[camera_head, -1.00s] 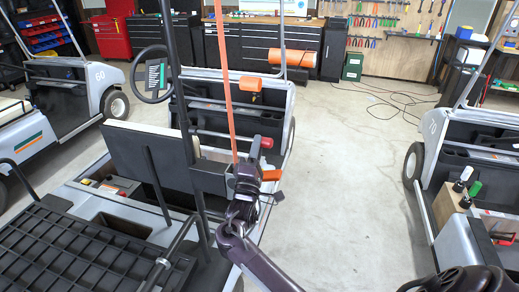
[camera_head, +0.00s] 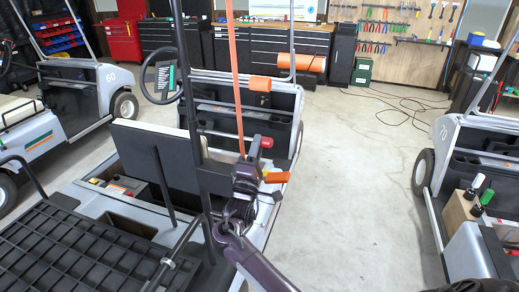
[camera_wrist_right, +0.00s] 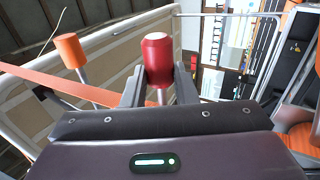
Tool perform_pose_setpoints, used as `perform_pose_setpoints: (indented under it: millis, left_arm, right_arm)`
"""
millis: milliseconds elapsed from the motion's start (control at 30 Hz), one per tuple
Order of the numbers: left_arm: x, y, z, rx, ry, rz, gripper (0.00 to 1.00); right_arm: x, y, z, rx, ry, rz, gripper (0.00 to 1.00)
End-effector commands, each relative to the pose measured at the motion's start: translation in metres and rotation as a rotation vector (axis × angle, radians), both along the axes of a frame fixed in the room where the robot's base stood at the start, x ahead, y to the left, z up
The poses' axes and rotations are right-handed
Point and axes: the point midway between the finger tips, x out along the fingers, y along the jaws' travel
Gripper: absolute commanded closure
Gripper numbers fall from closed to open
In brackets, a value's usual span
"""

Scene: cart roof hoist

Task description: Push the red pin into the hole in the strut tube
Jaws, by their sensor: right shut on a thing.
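I cannot see the hole, and cannot tell whether the pin's tip is inside the tube. My left gripper is in neither view.
An orange strap (camera_head: 233,70) runs up from beside my right gripper. An orange handle (camera_head: 276,177) is just below the pin; an orange cylinder (camera_wrist_right: 70,50) shows in the wrist view. A wooden block (camera_head: 459,212) stands at the right. The floor (camera_head: 345,180) between the carts is clear.

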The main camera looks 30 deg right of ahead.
Motion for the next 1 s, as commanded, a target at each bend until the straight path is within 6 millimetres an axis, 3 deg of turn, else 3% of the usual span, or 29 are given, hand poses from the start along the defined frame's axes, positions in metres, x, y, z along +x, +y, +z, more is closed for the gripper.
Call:
perform_pose_setpoints:
  millis: [833,867,1000]
  left_arm:
    - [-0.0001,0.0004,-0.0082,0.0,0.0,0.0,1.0]
    - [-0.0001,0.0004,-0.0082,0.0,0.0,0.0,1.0]
    - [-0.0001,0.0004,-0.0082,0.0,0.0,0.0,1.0]
  right_arm:
    - [0.0105,0.0096,0.0015,-0.001,-0.002,0.001,1.0]
    - [0.0105,0.0096,0.0015,-0.001,-0.002,0.002,0.73]
    - [0.0105,0.0095,0.0013,0.0,-0.001,0.001,0.55]
